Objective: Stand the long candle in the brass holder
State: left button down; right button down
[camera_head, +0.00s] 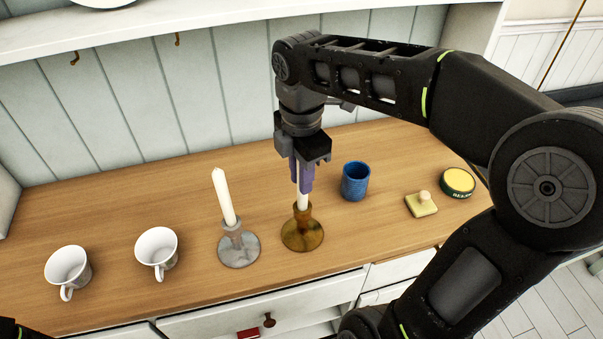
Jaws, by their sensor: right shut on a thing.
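The brass holder (302,234) stands on the wooden counter, brown and mottled with a wide round base. A white candle (302,202) is upright at the mouth of the brass holder; its lower end meets or enters the socket, though I cannot tell how deep. My right gripper (302,185) is above the holder, pointing down, shut on this candle, and hides its upper part. A second white candle (223,197) stands, slightly tilted in the picture, in a grey holder (239,249) to the left. My left gripper is not in view.
Two white cups (157,250) stand at the left. A blue cup (355,181) stands close to the right of my gripper. A pale block with a knob (421,204) and a yellow-topped tin (458,182) lie farther right. A shelf (230,22) runs above the back.

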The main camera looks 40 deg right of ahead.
jog(key=shift+f, duration=0.3)
jog(key=c, duration=1.2)
grip_release()
jog(key=shift+c, duration=0.2)
